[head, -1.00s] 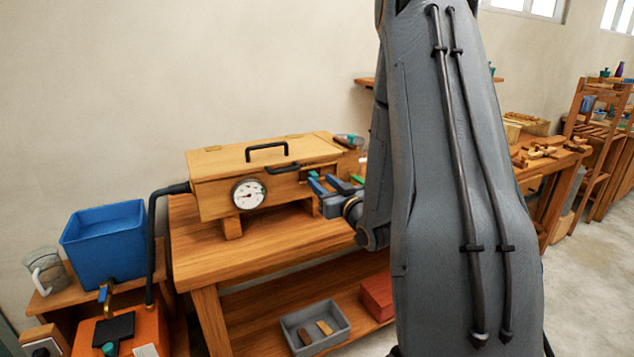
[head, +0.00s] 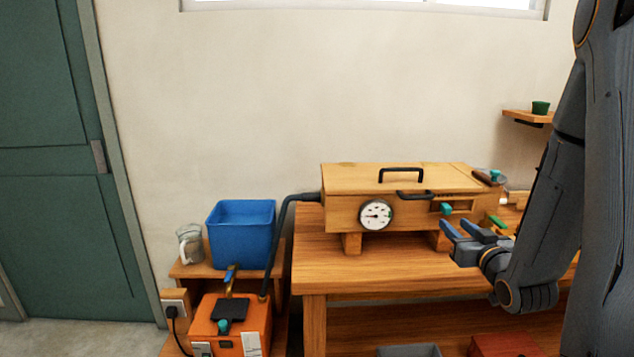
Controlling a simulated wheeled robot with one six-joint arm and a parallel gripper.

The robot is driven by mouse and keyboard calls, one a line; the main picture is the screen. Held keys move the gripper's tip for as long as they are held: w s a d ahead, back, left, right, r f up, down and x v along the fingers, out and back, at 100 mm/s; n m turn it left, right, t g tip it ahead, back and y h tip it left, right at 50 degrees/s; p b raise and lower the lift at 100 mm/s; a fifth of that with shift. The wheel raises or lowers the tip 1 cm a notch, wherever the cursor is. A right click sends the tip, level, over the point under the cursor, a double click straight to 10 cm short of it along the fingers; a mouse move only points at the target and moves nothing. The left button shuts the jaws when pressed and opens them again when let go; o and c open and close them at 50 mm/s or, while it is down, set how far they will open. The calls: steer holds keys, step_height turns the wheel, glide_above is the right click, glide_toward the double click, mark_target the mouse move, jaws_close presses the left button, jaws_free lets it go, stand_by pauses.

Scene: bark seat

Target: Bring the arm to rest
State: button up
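My gripper (head: 462,232) is at the right, in front of the right part of the wooden steam box on the bench. Its two blue-tipped fingers are spread apart, with nothing seen between them. My grey arm fills the right edge and hides part of the bench. The wooden box (head: 345,183) has a black handle on its lid, another handle on its front and a round dial gauge (head: 376,215). A small opening with a green piece (head: 446,209) shows on its front, just beyond the fingers.
A blue tank (head: 241,240) and a glass jug (head: 190,244) stand on a low stand at the left. An orange boiler (head: 250,322) is below, with a black hose (head: 279,235) running to the box. A green door (head: 60,230) is far left. A grey tray (head: 408,351) and red box (head: 505,346) are low down.

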steer(key=s+a+f+g, duration=0.7)
steer(key=a+g, duration=0.2)
steer(key=a, duration=0.2)
steer(key=s+a+g, duration=0.3)
steer(key=s+a, duration=0.2)
steer(key=s, duration=0.3)
steer(key=s+a+g, duration=0.4)
steer(key=s+a, duration=0.1)
steer(key=s, duration=0.3)
steer(key=shift+s+a+f+y, duration=0.15)
steer(key=shift+s+f+y, duration=0.15)
steer(key=shift+s+y, duration=0.1)
steer(key=shift+c, duration=0.6)
